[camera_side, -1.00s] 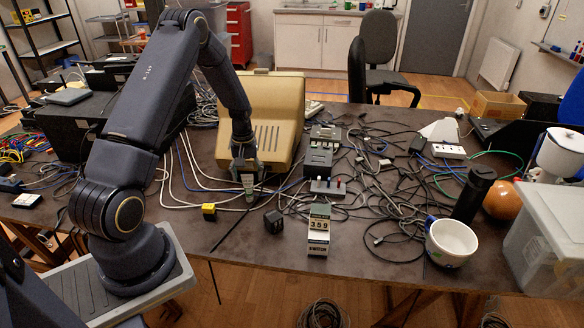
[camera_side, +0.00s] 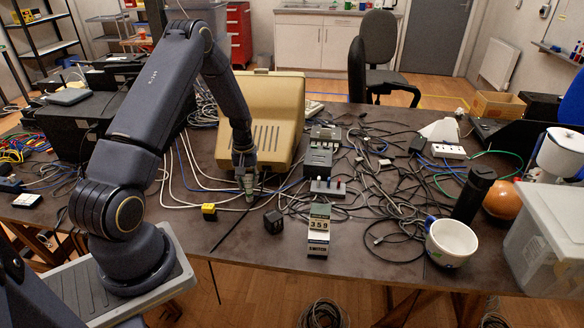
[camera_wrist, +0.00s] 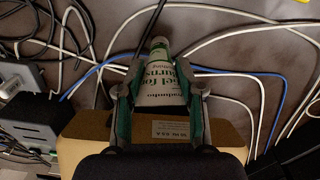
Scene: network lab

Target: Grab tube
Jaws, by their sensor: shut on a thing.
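The tube (camera_wrist: 160,72) is white with dark green print and a narrower end pointing up in the wrist view. My gripper (camera_wrist: 158,88) has its two green-padded fingers on either side of the tube and is shut on it. In the side view, my gripper (camera_side: 246,185) points down near the table in front of the beige monitor, with a small greenish part of the tube (camera_side: 249,186) showing below the fingers. Whether the tube touches the table I cannot tell.
The beige monitor (camera_side: 272,115) stands close behind my gripper. White and blue cables lie around it. A yellow block (camera_side: 209,211), a black cube (camera_side: 274,221) and a small box marked 359 (camera_side: 319,232) are in front. A grey power box (camera_side: 328,187) and tangled black cables lie to the right.

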